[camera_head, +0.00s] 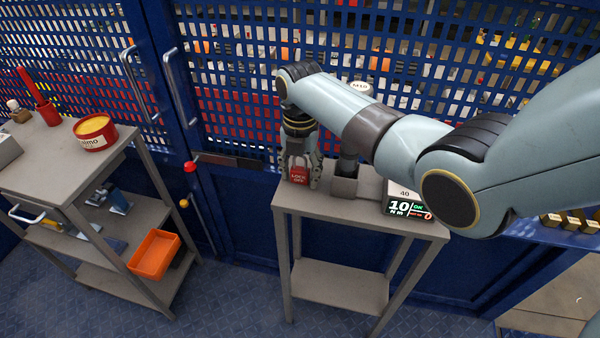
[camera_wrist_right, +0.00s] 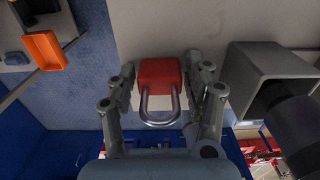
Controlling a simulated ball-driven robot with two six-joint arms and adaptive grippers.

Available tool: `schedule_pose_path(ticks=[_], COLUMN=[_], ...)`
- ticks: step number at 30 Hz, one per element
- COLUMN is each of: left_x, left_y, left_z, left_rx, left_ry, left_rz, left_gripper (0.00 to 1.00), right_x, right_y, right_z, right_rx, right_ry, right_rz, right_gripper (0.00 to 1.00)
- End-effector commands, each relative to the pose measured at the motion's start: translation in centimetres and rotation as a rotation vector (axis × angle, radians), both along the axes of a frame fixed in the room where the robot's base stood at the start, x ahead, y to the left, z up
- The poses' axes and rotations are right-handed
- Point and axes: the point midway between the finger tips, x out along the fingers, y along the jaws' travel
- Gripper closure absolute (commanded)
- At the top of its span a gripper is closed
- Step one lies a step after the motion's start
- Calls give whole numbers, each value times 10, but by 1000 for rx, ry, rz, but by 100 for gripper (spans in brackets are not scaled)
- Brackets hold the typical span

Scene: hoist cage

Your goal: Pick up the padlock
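The padlock (camera_head: 299,175) is red with a "LOCK OFF" label and sits on the small grey stand (camera_head: 330,200), near its left edge. In the right wrist view the padlock (camera_wrist_right: 158,73) shows its red body and silver shackle, with the shackle toward my gripper. My right gripper (camera_head: 300,178) is over the padlock from above. Its fingers stand on both sides of the red body, with what looks like a narrow gap on each side, so it looks open around the padlock. My left gripper is in neither view.
A grey square holder (camera_head: 344,184) with a dark tool in it stands just right of the padlock. A torque display (camera_head: 409,208) is at the stand's right end. A blue mesh cage is behind. A shelf cart (camera_head: 60,165) with a red tin (camera_head: 95,133) and orange bin (camera_head: 155,254) is left.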

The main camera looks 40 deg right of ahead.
Motion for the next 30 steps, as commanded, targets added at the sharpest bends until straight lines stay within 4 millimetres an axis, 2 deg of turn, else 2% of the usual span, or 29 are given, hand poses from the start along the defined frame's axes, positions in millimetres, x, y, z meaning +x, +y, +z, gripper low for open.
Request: schedule_pose_path(ticks=[1,9,10,16,19,30], left_x=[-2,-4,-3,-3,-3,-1], left_y=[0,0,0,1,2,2], left_z=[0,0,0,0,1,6], left_rx=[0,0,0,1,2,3], left_ry=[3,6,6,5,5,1], left_rz=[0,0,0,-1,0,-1], left_gripper=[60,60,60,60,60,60], right_x=[0,0,0,0,1,1], right_y=[0,0,0,0,0,0], right_z=[0,0,0,1,9,81], right_rx=[0,0,0,0,-1,0], right_ry=[0,0,0,0,-2,-3], right_rz=[0,0,0,0,0,0], right_gripper=[58,93,95,95,95,95])
